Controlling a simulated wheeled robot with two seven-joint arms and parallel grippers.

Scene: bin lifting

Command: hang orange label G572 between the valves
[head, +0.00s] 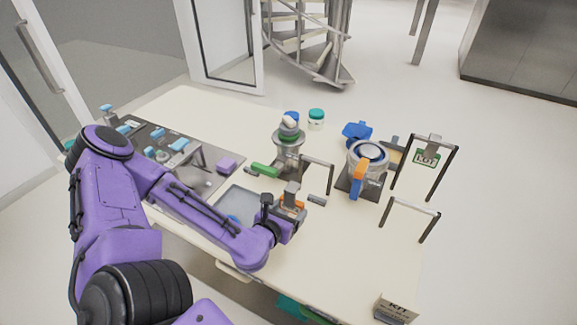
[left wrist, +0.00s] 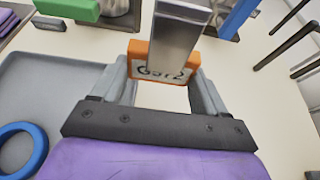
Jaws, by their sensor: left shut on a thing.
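My left gripper (head: 291,211) is shut on the orange label (head: 293,201), above the table's front part. In the left wrist view, the fingers (left wrist: 160,88) grip the label (left wrist: 142,70) at its two ends, and its black-on-white text reads like G572. A flat grey metal piece (left wrist: 180,30) rises in front of the label and covers part of it; I cannot tell whether it is attached. One valve (head: 288,148) with a green lever (head: 265,170) stands behind the gripper. The other valve (head: 369,154), with orange and blue handles, stands to the right. My right gripper is out of view.
A thin dark frame (head: 318,160) stands between the valves. Two similar frames stand at right; the farther carries a green-edged LOT label (head: 427,158). A grey tray (head: 237,201) with a blue ring (left wrist: 22,148) lies left of the gripper. A KIT box (head: 396,307) is at front right.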

